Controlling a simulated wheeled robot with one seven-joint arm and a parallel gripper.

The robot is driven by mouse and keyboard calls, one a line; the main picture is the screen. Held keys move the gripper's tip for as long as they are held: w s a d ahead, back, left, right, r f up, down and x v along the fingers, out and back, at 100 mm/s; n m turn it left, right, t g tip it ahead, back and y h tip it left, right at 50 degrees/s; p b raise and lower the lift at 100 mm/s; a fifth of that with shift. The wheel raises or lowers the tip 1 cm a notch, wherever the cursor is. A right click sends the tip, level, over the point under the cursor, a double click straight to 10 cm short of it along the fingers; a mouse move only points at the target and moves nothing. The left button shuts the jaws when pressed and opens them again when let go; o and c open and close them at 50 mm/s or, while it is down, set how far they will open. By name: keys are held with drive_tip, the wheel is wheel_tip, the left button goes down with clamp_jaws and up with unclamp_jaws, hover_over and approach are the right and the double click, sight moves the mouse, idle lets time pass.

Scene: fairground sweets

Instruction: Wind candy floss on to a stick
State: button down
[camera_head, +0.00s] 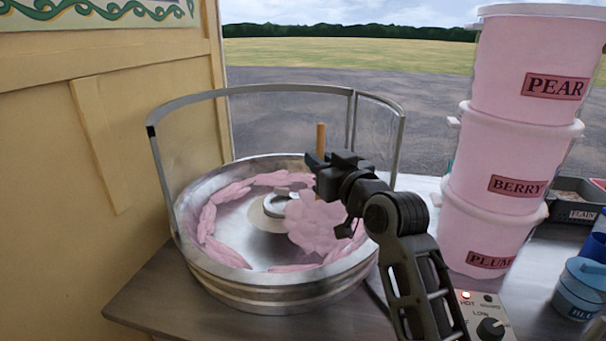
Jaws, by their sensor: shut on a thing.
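My gripper (317,168) is shut on a tan stick (320,136) above the right half of the metal candy floss bowl (270,295). The stick's top stands up above the jaws, close to upright. A pink clump of floss (312,226) sits below the jaws, around the stick's lower part, inside the bowl. A ring of loose pink floss (208,218) lies along the bowl's inner wall. The round spinner head (275,207) is in the bowl's middle, partly hidden by the clump.
A clear guard with a metal frame (250,92) curves around the bowl's back. A tall stack of pink tubs (512,130) stands close to my arm's right. A control box with a knob (489,328) and a blue jar (580,290) are at lower right. A yellow wall (90,200) borders the left.

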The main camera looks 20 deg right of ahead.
drive_tip(key=w+d+b, duration=0.2)
drive_tip(key=d, duration=0.2)
drive_tip(key=s+a+p, duration=0.3)
drive_tip(key=a+p, duration=0.1)
drive_tip(key=a, duration=0.6)
drive_tip(key=w+a+b, duration=0.3)
drive_tip(key=w+a, duration=0.5)
drive_tip(key=a, duration=0.2)
drive_tip(key=shift+w+a, duration=0.15)
drive_tip(key=shift+w, duration=0.05)
